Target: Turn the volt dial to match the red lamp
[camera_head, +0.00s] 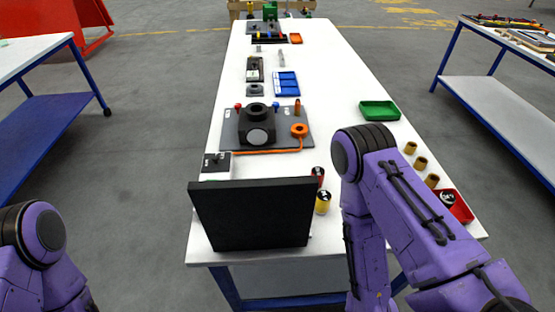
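I cannot make out the volt dial or its marks for certain. A small dark box (216,163) with pale marks and a small raised part sits at the table's left edge, behind a black panel. A grey board (230,136) behind it carries a black block with a round pale face (257,137). Small red (238,106) and blue (276,105) tops stand at its back; I cannot tell whether the red one is a lamp. My purple arms show at the lower left and right, but neither gripper is in view.
The upright black panel (252,215) blocks part of the near table. Red (318,177) and yellow (323,203) cylinders stand beside it. An orange ring and cable (299,130) lie on the board. A green tray (380,110) and several tan cylinders (420,163) are at the right edge.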

